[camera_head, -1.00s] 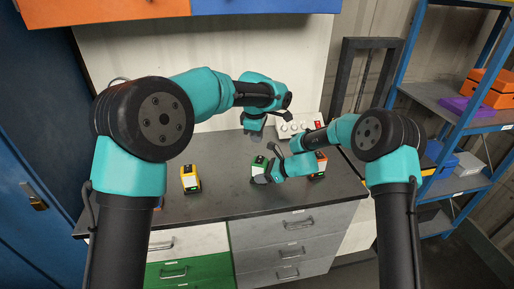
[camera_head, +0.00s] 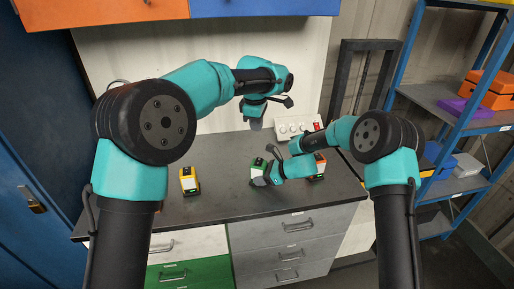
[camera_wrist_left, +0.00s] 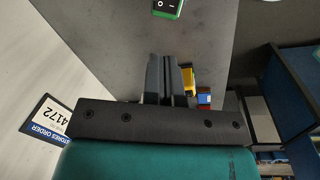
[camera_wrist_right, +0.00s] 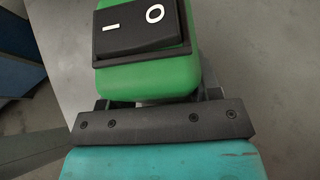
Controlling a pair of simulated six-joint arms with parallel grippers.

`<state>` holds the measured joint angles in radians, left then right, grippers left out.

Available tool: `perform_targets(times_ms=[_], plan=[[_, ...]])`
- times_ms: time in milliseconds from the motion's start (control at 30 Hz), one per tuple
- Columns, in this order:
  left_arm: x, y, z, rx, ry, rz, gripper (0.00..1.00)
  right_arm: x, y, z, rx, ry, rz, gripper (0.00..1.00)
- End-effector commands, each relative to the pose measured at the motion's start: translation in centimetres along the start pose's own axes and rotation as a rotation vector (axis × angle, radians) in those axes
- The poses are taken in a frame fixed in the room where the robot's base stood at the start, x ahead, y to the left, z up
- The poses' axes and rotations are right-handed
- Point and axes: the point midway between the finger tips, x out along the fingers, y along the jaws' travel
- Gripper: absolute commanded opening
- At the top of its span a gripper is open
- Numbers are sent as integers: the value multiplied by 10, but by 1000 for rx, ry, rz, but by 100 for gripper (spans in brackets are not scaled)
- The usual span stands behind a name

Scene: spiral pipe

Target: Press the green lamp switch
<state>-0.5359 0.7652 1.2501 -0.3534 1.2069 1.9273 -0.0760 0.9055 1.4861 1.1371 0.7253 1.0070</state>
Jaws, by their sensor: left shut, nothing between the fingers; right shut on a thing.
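The green lamp switch (camera_head: 258,172) stands on the dark worktop near the front middle in the head view. It has a green body and a black rocker marked with a line and a circle, which the right wrist view shows close up (camera_wrist_right: 143,28). My right gripper (camera_head: 265,177) is shut on its green body (camera_wrist_right: 150,80). My left gripper (camera_head: 255,125) is shut and empty, raised above the back of the worktop. Its closed fingers show in the left wrist view (camera_wrist_left: 167,75), apart from the green switch (camera_wrist_left: 168,7) at the top edge.
A yellow switch (camera_head: 190,181) stands to the left on the worktop (camera_head: 222,165), and an orange one (camera_head: 319,166) to the right, partly behind my right arm. A blue one (camera_wrist_left: 204,97) shows in the left wrist view. A white panel with knobs (camera_head: 292,128) stands at the back.

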Motion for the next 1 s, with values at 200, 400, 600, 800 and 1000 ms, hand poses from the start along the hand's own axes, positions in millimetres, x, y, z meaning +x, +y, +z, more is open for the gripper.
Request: perform_targets(times_ms=[200,400,600,800,1000], plan=[[0,0,0,0,0,0,0,1,1,-1,1,2,2,44],[5,0,0,0,0,0,0,1,1,-1,1,2,2,44],[28,0,0,1,0,-2,0,1,1,-1,1,2,2,44],[61,0,0,1,1,-2,0,1,1,-2,1,2,2,44],[95,0,0,0,0,-2,0,1,1,-2,1,2,2,44]])
